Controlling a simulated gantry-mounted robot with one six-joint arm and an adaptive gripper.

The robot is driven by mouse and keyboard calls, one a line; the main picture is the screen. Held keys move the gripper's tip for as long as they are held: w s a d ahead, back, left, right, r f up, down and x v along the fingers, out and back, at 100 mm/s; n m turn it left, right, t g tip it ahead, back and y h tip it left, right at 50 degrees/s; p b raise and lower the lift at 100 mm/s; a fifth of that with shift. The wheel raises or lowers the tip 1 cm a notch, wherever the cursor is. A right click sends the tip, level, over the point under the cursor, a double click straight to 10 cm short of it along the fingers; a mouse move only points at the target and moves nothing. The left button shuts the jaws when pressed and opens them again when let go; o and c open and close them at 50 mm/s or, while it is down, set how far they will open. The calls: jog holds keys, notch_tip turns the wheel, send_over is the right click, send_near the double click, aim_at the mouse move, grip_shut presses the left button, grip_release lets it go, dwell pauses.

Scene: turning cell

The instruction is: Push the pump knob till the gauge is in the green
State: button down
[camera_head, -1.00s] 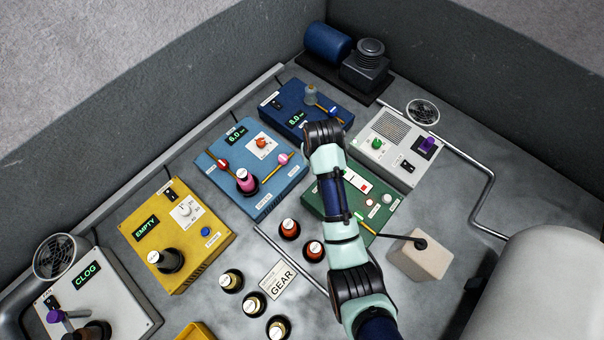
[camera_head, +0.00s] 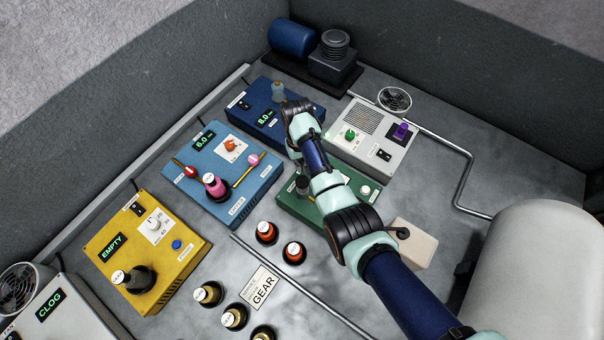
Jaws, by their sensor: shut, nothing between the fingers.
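The green box (camera_head: 345,205) stands right of centre, partly behind my arm. A pale round knob (camera_head: 365,191) shows on its right part. No label names it, so I cannot tell whether it is the pump knob. The red and white gauge strip seen earlier on this box is hidden by my forearm. My gripper (camera_head: 303,186) seems to be the dark narrow shape left of the forearm, low over the green box's left part. It looks shut and empty. Its tips are too small and shaded to tell whether they touch anything.
Light blue (camera_head: 185,186), dark blue (camera_head: 292,121) and yellow (camera_head: 110,280) boxes stand left and behind. A grey panel (camera_head: 390,150) with green and purple knobs stands behind right. A beige block (camera_head: 420,243), pipe and several bottles surround the green box.

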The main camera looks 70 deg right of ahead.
aim_at(302, 178)
jog(key=f+b, duration=0.1)
jog(key=f, duration=0.1)
jog(key=f+b, duration=0.4)
jog(key=shift+s+a, duration=0.2)
jog(key=shift+a, duration=0.05)
jog(key=shift+f+b, duration=1)
jog(key=shift+f, duration=0.75)
jog(key=shift+d, duration=0.1)
notch_tip(302, 178, up, 9)
jog(key=w+d+b, duration=0.2)
jog(key=shift+w+d+f+b, duration=0.2)
jog(key=shift+w+d+b, duration=0.1)
jog(key=shift+d+b, duration=0.1)
